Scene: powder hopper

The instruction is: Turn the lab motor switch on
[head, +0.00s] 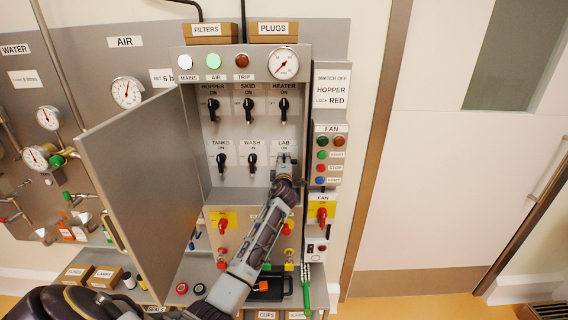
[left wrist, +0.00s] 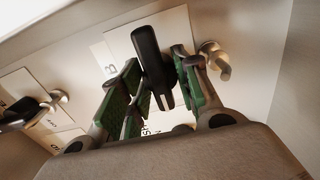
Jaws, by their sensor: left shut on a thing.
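The lab motor switch is the lower right rotary switch in the open grey cabinet, under the LAB label (head: 284,142). In the head view my left gripper (head: 285,160) covers its handle. In the left wrist view the switch's black handle (left wrist: 151,60) stands between the green-padded fingers of my left gripper (left wrist: 157,85), which is shut on it. The ON and OFF marks near the handle are mostly hidden, so I cannot tell its setting. My right gripper is not in view.
The cabinet door (head: 145,185) stands open at the left. The TANKS (head: 222,160), WASH (head: 252,162) and HEATER (head: 284,106) switches are close by. A metal peg (left wrist: 216,59) sticks out beside the lab switch. A fan panel (head: 329,155) borders the cabinet at the right.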

